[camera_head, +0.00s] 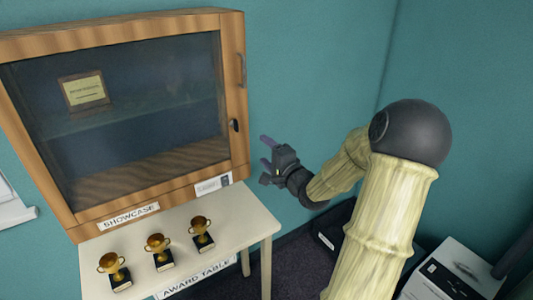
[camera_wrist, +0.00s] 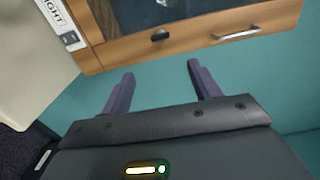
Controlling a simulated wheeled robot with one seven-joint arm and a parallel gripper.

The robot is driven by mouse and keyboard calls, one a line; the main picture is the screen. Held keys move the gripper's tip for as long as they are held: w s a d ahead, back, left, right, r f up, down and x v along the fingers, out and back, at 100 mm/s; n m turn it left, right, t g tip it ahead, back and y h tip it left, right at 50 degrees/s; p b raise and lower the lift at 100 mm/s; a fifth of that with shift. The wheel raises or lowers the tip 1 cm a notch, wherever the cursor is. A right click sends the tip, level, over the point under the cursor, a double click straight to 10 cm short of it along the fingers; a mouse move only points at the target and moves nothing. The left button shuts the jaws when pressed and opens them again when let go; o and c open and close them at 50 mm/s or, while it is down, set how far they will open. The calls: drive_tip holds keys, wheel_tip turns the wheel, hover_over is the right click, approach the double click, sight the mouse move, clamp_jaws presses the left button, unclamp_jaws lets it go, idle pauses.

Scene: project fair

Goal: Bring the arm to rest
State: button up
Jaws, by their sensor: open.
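My arm (camera_head: 385,220) reaches up from the lower right in the head view and bends back toward the showcase. My gripper (camera_head: 266,152) is open and empty, a little to the right of the showcase's right side. In the wrist view its two purple fingers (camera_wrist: 158,88) stand apart with nothing between them. The wooden showcase (camera_head: 120,22) has its glass door shut, with a handle and a dark knob on the right edge. The handle (camera_wrist: 236,35) and knob (camera_wrist: 160,35) also show beyond the fingertips in the wrist view.
Three gold trophies (camera_head: 157,243) stand in a row on the white award table (camera_head: 240,232) below the showcase. A framed certificate (camera_head: 84,91) is inside the showcase. A teal wall (camera_head: 300,60) lies behind my gripper. A white box (camera_head: 455,270) stands at lower right.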

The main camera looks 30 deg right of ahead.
drive_tip(key=s+a+f+n+g, duration=0.4)
drive_tip(key=a+f+n+g, duration=0.45)
drive_tip(key=a, duration=0.25)
drive_tip(key=s+a+f+n+g, duration=0.3)
drive_tip(key=s+a+n+g, duration=0.4)
drive_tip(key=s, duration=0.9)
drive_tip(key=a+n, duration=0.2)
drive_tip(key=a, duration=0.1)
drive_tip(key=shift+a+f+h, duration=0.15)
drive_tip(key=shift+h, duration=0.15)
drive_tip(key=shift+c, duration=0.4)
